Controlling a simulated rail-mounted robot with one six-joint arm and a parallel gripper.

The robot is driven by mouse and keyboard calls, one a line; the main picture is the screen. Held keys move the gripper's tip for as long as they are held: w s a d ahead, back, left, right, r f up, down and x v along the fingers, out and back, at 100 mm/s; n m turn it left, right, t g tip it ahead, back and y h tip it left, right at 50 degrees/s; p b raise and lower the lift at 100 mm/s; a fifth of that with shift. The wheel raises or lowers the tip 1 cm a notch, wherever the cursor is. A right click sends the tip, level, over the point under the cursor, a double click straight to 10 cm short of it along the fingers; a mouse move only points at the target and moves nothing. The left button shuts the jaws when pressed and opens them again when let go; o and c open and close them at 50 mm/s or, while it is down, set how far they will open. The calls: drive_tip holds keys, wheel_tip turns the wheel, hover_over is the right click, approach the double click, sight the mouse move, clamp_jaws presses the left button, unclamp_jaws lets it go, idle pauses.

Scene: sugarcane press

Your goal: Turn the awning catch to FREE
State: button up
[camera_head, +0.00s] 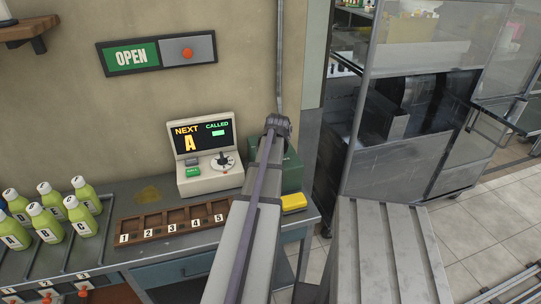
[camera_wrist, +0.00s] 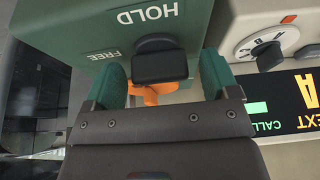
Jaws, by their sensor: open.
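The awning catch is on a dark green box (camera_wrist: 75,22), with a black knob (camera_wrist: 160,62) and an orange part (camera_wrist: 150,93) below it in the wrist view. The white word HOLD is above the knob and FREE is to its left. I cannot tell which word the catch points at. My gripper (camera_wrist: 164,78) is open, with one green finger on each side of the knob; contact is unclear. In the head view the green box (camera_head: 291,172) shows behind my arm, which hides the catch and my gripper.
A cream console (camera_head: 208,183) with a screen and dial stands left of the box; its dial (camera_wrist: 268,42) is close to my right finger in the wrist view. A yellow block (camera_head: 294,202), a numbered wooden rack (camera_head: 172,228) and several bottles (camera_head: 48,222) are on the counter.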

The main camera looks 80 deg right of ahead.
drive_tip(key=shift+r, duration=0.1)
drive_tip(key=p+v, duration=1)
drive_tip(key=shift+a+r, duration=0.2)
drive_tip(key=shift+r, duration=0.05)
